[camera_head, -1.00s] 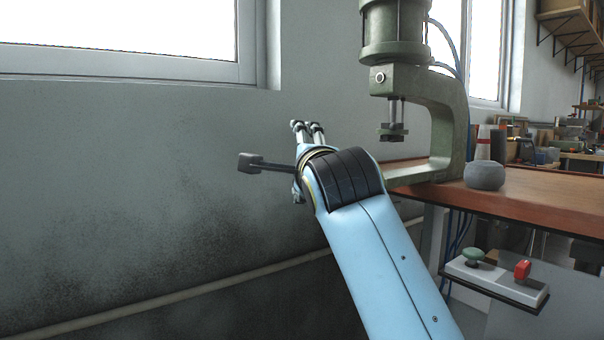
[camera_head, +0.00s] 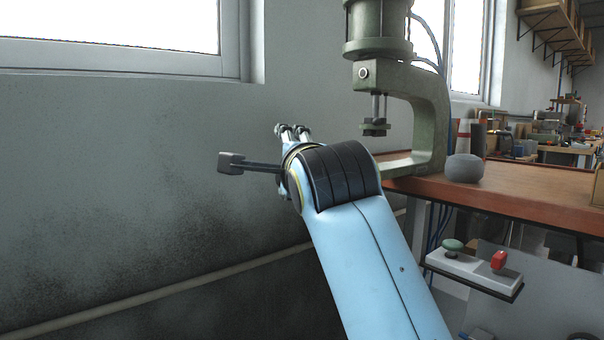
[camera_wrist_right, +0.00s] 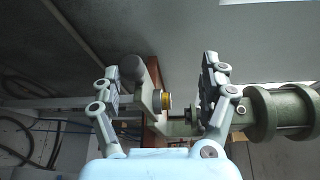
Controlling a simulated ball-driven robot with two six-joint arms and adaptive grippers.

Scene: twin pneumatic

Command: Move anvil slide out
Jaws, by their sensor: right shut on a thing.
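The green press (camera_head: 440,115) stands at the back edge of the brown bench, with its ram (camera_head: 375,120) above its lower arm. My right arm's light blue forearm and dark wrist hide the front of the press base. My right gripper (camera_head: 293,132) points away from the head view, left of the ram. In the right wrist view, my right gripper (camera_wrist_right: 160,90) has its two fingers on either side of a grey piece with a brass ring (camera_wrist_right: 166,100); I take this as the anvil slide. Its contact with the pads is hard to see. My left gripper is not in view.
A grey rounded object (camera_head: 464,168) sits on the brown bench (camera_head: 530,190) right of the press. A control box (camera_head: 475,270) with a green and a red button hangs below the bench edge. The wall (camera_head: 130,150) lies behind my right gripper.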

